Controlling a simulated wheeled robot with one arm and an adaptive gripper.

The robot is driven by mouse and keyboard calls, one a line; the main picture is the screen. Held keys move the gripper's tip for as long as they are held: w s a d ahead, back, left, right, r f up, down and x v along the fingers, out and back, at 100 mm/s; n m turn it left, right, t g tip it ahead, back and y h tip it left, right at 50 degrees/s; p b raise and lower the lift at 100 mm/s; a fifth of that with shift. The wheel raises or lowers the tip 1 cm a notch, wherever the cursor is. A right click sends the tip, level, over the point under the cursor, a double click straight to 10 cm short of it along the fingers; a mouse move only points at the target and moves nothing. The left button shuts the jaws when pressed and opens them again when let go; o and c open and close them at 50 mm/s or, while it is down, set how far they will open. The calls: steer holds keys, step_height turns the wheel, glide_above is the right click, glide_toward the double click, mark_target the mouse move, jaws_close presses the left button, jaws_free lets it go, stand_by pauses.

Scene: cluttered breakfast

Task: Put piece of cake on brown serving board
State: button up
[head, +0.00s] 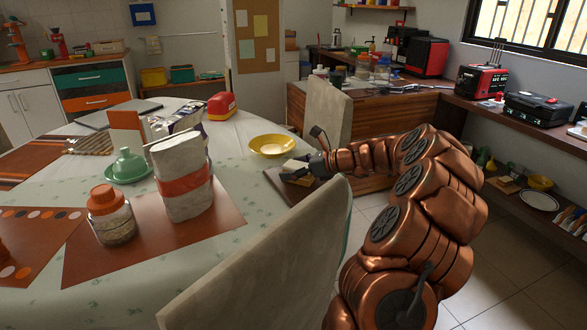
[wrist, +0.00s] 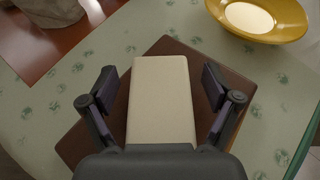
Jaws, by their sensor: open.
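The piece of cake (wrist: 160,95) is a pale cream, oblong block. In the wrist view it lies over the brown serving board (wrist: 80,148) and appears to rest on it. My gripper (wrist: 159,82) is open, with one finger on each side of the cake and a visible gap on both sides. The near end of the cake is hidden by my gripper's body. In the head view the board (head: 283,188) lies at the table's right edge. The cake (head: 296,165) shows as a small pale patch beside my gripper (head: 297,176), partly hidden.
A yellow bowl (head: 270,146) stands just beyond the board. A large paper bag (head: 183,180) and a jar with an orange lid (head: 111,216) stand on a brown mat to the left. Chair backs (head: 265,265) rise close to the table's near and right edges.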

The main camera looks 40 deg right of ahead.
steer(key=shift+r, duration=0.15)
steer(key=p+v, duration=0.1)
steer(key=v, duration=1.1)
stand_by(0.4)
